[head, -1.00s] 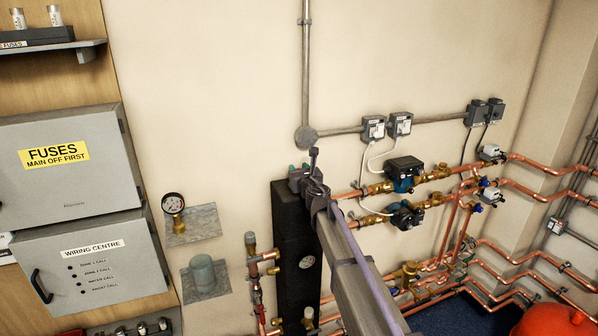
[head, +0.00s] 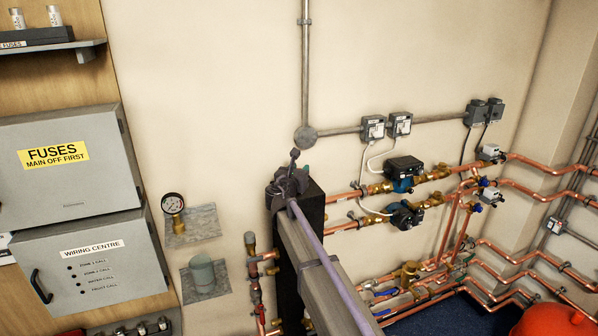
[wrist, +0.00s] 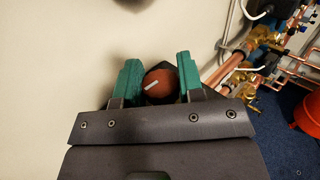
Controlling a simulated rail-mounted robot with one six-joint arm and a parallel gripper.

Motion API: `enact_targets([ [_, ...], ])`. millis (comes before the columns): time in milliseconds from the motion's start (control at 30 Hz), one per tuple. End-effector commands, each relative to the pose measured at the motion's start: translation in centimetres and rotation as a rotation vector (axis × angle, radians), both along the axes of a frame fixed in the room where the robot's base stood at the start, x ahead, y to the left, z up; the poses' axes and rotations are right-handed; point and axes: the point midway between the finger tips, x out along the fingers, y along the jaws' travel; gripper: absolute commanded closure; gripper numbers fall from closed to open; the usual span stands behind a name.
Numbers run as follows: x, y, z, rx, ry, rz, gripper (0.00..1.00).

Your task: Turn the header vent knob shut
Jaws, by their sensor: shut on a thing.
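The header vent knob (wrist: 160,85) is a round red-brown knob with a white line on it, in the upper middle of the wrist view. The line slants, its right end higher. My gripper (wrist: 160,80) has its two green fingers on either side of the knob and is shut on it. In the head view my gripper (head: 304,170) is at the top of the tall black header (head: 313,210). My wrist and arm hide the knob there, and only a bit of green finger shows.
Copper pipes with pumps (head: 404,172) and brass valves run to the right of the header. A pressure gauge (head: 173,204) and a grey cabinet (head: 85,265) are on the left. The wall above the header is bare apart from a grey conduit (head: 306,70).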

Motion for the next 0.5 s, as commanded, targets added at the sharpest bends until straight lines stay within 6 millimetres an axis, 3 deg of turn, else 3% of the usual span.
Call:
enact_targets([
  [500, 0.24, 0.16, -0.01, 0.0, 0.0, -0.482, 0.88],
])
